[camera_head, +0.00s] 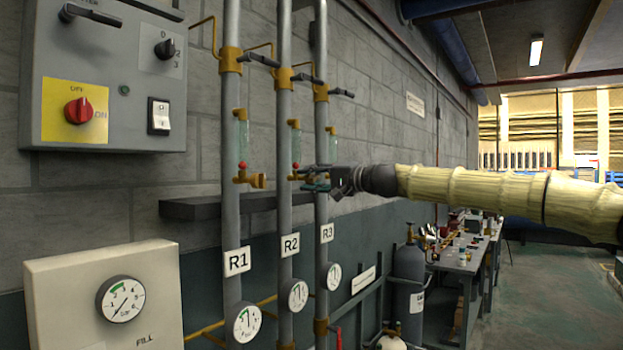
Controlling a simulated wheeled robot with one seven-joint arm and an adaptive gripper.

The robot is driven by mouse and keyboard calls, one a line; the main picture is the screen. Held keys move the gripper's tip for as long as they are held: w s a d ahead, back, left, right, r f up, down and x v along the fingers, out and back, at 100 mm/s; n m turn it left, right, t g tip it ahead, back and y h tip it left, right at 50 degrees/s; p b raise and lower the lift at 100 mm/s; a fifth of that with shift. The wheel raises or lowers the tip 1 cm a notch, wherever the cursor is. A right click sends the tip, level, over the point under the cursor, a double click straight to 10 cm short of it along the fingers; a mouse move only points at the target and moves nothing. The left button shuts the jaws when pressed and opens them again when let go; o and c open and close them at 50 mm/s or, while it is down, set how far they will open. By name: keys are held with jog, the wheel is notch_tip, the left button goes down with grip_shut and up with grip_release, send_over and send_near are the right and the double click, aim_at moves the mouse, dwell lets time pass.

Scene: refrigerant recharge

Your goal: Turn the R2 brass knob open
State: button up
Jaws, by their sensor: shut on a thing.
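The R2 pipe (285,210) is the middle of three upright grey pipes, with an R2 label (290,245) below. Its small brass valve (295,176) has a red spot on top and sits beside the pipe, under a sight tube. My gripper (312,178) reaches in from the right, in front of the R3 pipe. Its fingers are shut on the R2 brass knob at the right of that valve. The fingers hide most of the knob, so I cannot tell its turn angle. The matching R1 brass knob (258,181) shows clear to the left.
The R1 pipe (231,200) and R3 pipe (321,130) stand close on either side. A dark shelf (190,207) runs behind them. A control box (105,80) and a gauge box (105,300) are at left. A gas cylinder (409,275) and workbench (460,265) stand at right.

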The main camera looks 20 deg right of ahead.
jog(key=shift+d+r+m, duration=0.1)
jog(key=shift+m, duration=1.4)
jog(key=shift+p, duration=0.3)
jog(key=o, duration=1)
jog(key=shift+d, duration=0.1)
jog(key=v, duration=1.2)
jog(key=shift+f, duration=0.2)
